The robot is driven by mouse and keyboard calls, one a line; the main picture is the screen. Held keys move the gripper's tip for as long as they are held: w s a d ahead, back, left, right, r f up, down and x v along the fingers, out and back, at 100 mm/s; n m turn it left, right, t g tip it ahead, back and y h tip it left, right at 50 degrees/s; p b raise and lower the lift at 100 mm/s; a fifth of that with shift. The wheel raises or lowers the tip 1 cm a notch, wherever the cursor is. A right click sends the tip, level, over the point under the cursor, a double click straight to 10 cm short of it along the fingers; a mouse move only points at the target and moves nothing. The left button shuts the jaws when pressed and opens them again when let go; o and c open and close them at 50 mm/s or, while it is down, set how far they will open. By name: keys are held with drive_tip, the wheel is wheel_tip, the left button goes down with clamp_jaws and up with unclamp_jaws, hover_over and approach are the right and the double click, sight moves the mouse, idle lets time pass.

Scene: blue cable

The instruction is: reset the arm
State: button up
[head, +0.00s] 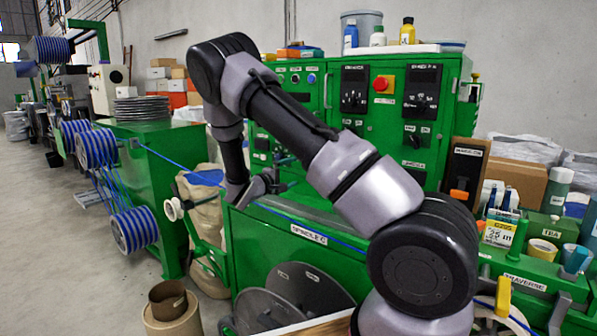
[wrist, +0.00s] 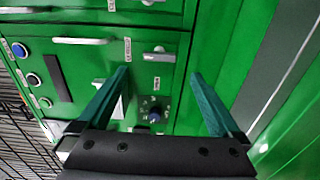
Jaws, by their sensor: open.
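My arm bends over the green machine, with my gripper (head: 284,174) in front of the green control cabinet (head: 390,100). In the wrist view my gripper (wrist: 160,76) has its two dark teal fingers wide apart, with nothing between them. Beyond the fingers is a green panel with a dark blue knob (wrist: 155,117) and a silver handle (wrist: 158,56). The blue cable (head: 165,157) runs from the striped spools at the left towards the machine. My arm hides part of the cabinet and the machine top.
Blue-striped spools (head: 133,229) stand at the left. A green bench (head: 300,240) marked SPINDLE C lies below my arm. Bottles and tubs, including a beige tub (head: 543,249), crowd the right side.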

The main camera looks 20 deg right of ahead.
drive_tip(key=shift+s+a, duration=0.25)
drive_tip(key=s+d+r+m+g+y, duration=0.3)
drive_tip(key=s+d+r+m+g, duration=0.15)
drive_tip(key=s, duration=0.45)
drive_tip(key=s+d+r+m+g+y, duration=0.35)
drive_tip(key=s+r+g, duration=0.2)
drive_tip(key=s, duration=0.45)
drive_tip(key=s+a+r+m+t+y, duration=0.1)
drive_tip(key=s+a+r+t+y, duration=0.2)
drive_tip(key=s, duration=0.6)
drive_tip(key=s+a+r+m+t+y, duration=0.1)
drive_tip(key=s+a+r+t+y, duration=0.3)
drive_tip(key=s+a+r+y, duration=0.3)
wheel_tip(320, 180, up, 3)
drive_tip(key=s+a, duration=0.2)
drive_tip(key=shift+s+m, duration=0.4)
